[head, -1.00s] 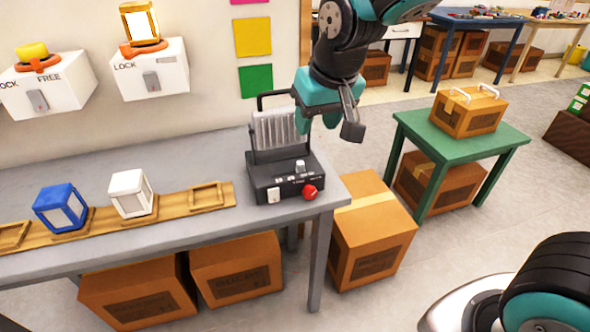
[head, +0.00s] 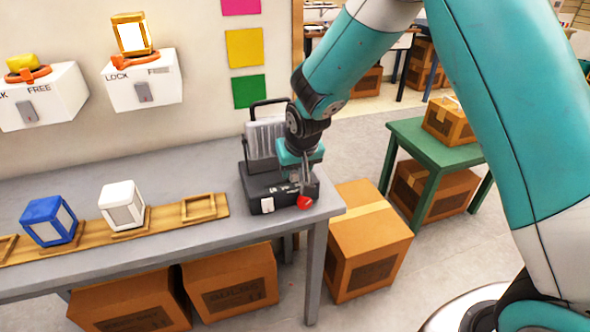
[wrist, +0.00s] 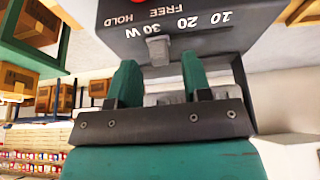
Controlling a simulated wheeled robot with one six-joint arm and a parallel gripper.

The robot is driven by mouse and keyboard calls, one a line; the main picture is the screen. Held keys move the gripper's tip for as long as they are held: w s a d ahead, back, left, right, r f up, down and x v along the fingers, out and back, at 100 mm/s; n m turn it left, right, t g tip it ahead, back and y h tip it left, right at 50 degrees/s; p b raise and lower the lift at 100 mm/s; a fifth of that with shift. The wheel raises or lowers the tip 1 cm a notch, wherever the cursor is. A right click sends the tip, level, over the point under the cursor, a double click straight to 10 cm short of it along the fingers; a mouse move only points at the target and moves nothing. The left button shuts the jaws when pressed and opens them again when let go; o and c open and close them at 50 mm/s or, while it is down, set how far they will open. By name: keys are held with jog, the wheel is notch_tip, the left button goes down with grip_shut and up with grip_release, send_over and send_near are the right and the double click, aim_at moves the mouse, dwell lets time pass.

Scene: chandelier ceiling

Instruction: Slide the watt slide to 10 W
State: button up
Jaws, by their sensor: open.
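The watt slide's pale grey knob (wrist: 157,49) sits beside the "30 W" mark on the dark device box (wrist: 205,42) in the wrist view. The "20" and "10" marks run to the right of it there, with the lettering upside down. My gripper (wrist: 159,66) is open and empty. Its two teal fingers stand either side of the knob's line, tips just short of it; I cannot tell if they touch. In the head view my gripper (head: 303,172) is down over the right part of the device (head: 258,190) and hides the slide.
A red knob (head: 305,202) and a white switch (head: 268,205) are on the device's front. A handled grey panel (head: 265,138) rises behind. A blue lantern (head: 45,222) and white lantern (head: 118,212) stand left on the grey table (head: 180,245).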

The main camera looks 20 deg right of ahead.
jog(key=shift+x, duration=0.8)
grip_shut()
